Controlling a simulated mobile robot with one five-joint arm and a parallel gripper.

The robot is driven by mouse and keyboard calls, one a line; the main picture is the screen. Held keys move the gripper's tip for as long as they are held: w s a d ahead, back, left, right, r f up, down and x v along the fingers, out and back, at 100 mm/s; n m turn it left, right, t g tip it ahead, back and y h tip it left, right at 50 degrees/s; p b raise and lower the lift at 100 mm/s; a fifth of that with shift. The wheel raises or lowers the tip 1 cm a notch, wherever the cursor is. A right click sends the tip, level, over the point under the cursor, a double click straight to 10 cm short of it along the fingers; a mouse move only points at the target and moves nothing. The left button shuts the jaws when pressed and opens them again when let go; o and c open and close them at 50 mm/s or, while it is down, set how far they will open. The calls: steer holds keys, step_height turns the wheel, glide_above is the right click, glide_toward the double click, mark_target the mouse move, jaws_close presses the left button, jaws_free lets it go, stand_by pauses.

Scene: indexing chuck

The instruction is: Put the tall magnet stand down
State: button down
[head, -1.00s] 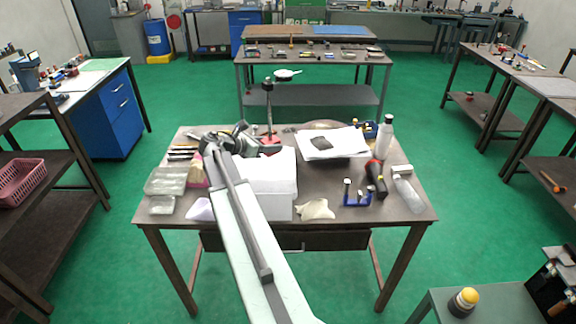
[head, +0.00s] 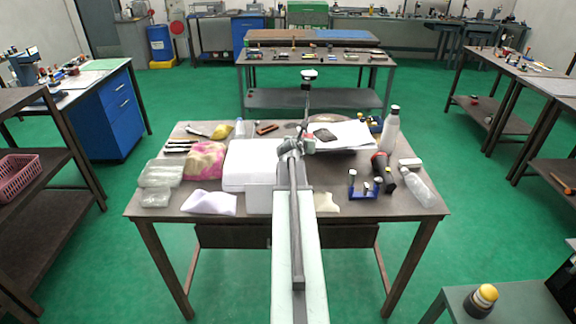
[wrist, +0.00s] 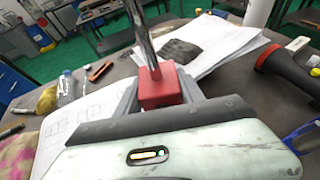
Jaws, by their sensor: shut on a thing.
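The tall magnet stand has a red block base (wrist: 162,88) and a thin metal post, with a round pale-topped piece at its upper end (head: 308,75). My gripper (head: 298,146) is shut on the red base; in the wrist view the grey fingers (wrist: 160,97) lie on both sides of it. The post looks nearly upright in the head view. My arm hides most of the base there, and I cannot tell how far its underside is from the workbench (head: 240,210).
White sheets with a dark pad (head: 325,135) lie just right of the stand. Pink cloth (head: 205,160) lies left.

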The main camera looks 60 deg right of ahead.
steer(key=m+g+b, duration=0.1)
steer(key=b, duration=0.2)
glide_above(328, 177)
step_height(328, 177, down, 4)
steer(key=r, duration=0.1)
steer(key=shift+h, duration=0.3)
steer(key=f+b, duration=1)
steer(key=shift+w+d+f, duration=0.1)
steer(key=shift+w+f, duration=0.1)
steer(key=shift+f, duration=0.2)
steer(key=shift+r, duration=0.2)
steer(key=shift+f, duration=0.15)
steer(key=c, duration=0.7)
jaws_free()
